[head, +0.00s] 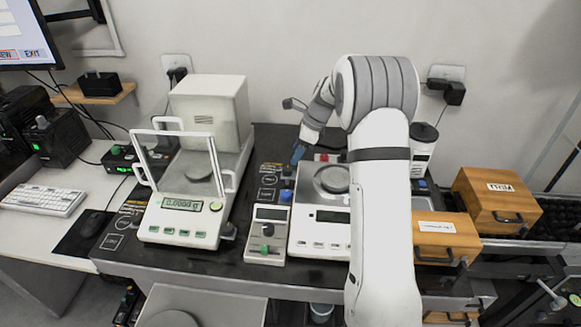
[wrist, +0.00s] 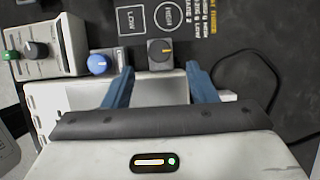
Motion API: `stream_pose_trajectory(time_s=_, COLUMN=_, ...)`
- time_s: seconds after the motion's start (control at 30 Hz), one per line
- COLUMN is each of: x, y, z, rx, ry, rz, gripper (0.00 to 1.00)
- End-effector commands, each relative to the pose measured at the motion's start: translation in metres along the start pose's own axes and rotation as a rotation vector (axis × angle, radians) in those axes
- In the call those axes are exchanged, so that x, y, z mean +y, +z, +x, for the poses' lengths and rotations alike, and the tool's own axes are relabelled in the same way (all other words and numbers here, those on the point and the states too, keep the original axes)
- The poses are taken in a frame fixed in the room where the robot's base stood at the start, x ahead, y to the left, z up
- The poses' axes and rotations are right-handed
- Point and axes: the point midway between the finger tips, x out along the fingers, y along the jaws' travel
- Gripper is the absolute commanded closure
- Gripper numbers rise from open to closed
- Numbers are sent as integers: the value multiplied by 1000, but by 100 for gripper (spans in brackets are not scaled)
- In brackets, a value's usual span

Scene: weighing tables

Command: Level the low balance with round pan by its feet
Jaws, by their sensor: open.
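The low white balance (head: 305,222) with the round pan (head: 332,178) stands right of the middle in the head view, partly hidden by my arm. Its pale edge (wrist: 45,98) shows in the wrist view. A blue knob (wrist: 98,63) sits at its side, also visible in the head view (head: 286,196). A dark knob (wrist: 161,53) with a yellow mark is beyond it. My gripper (wrist: 162,72) is open and empty, its blue fingers either side of the dark knob's near side. In the head view the gripper (head: 299,152) is behind the balance's left side. No bubble level is readable.
A taller balance with a glass-framed shield (head: 185,210) stands left. A small box with a green knob (head: 265,248) is close by on the left front. Wooden boxes (head: 497,200) stand right. The dark mat (wrist: 240,40) carries printed labels and a black cable.

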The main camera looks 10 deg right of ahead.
Motion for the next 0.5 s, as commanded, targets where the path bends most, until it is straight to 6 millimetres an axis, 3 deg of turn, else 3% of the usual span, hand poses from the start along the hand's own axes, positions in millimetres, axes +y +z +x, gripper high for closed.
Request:
stream_pose_trajectory(time_s=0.3, x=1, y=0, z=50, rx=1, ry=3, rz=-2, gripper=48)
stream_pose_trajectory(time_s=0.5, x=1, y=0, z=65, rx=1, ry=1, rz=-2, gripper=48)
